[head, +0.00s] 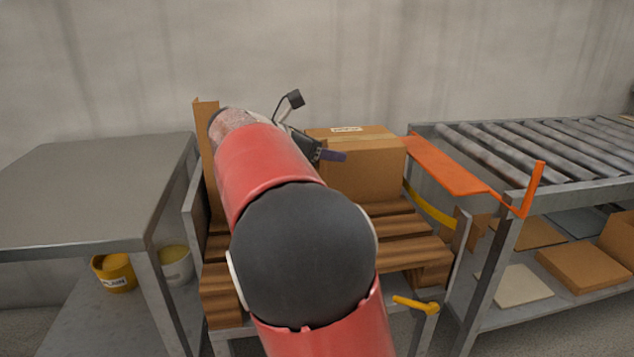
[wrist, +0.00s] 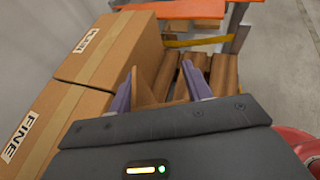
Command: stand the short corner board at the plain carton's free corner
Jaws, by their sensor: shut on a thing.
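The plain carton (head: 362,170) stands on a slatted pallet (head: 405,252) in the head view. In the wrist view the plain carton (wrist: 125,48) shows its label, at upper left. My gripper (wrist: 160,86) has purple fingers and is shut on a brown board, the short corner board (wrist: 148,91), partly visible between them. It is beside the plain carton, over the pallet slats; I cannot tell whether the board touches anything.
A carton labelled FINE (wrist: 45,125) adjoins the plain carton. A tall brown board (head: 206,150) stands at the pallet's left. An orange flap (head: 450,165) and a yellow strip (head: 430,208) lie right of the carton, before a roller conveyor (head: 530,150). A grey table (head: 90,190) is left.

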